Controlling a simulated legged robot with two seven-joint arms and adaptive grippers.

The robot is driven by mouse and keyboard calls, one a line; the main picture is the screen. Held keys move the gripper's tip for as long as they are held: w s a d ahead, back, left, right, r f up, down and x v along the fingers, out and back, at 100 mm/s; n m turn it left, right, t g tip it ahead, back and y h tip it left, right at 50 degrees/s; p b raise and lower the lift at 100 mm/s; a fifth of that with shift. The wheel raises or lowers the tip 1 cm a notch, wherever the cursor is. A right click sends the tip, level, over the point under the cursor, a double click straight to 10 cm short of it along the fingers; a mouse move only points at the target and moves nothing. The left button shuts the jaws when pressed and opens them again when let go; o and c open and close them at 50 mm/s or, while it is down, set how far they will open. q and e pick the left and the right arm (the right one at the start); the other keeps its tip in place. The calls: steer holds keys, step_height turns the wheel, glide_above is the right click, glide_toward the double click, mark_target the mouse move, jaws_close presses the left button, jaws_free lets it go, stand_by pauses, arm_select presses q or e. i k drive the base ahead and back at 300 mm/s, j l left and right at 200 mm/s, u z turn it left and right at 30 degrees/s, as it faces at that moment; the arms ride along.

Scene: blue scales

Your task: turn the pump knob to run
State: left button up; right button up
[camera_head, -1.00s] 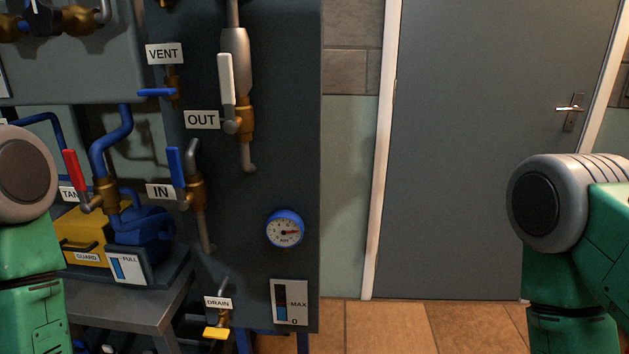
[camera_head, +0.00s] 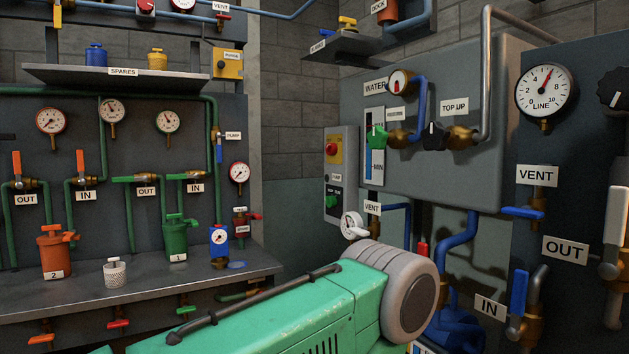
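A narrow grey control box (camera_head: 341,160) is mounted on the wall near the middle of the picture. It carries a red round button (camera_head: 332,149) on a yellow patch and a small green knob or button (camera_head: 332,201) below it. Small labels sit beside them, too small to read surely; one seems to say PUMP. Which way the green control points cannot be made out. A green and grey link of my arm crosses the lower middle, below the box and apart from it in the picture. Neither gripper shows.
The grey water tank (camera_head: 466,171), with a level gauge (camera_head: 374,146), stands right of the box. A white valve handle (camera_head: 352,224) sits below it. A pipe bench (camera_head: 140,297) with gauges and canisters fills the left. The OUT valve panel (camera_head: 561,146) is at the right.

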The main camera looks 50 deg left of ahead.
mark_target(332, 202)
steer(key=u, duration=1.45)
steer(key=z, duration=0.4)
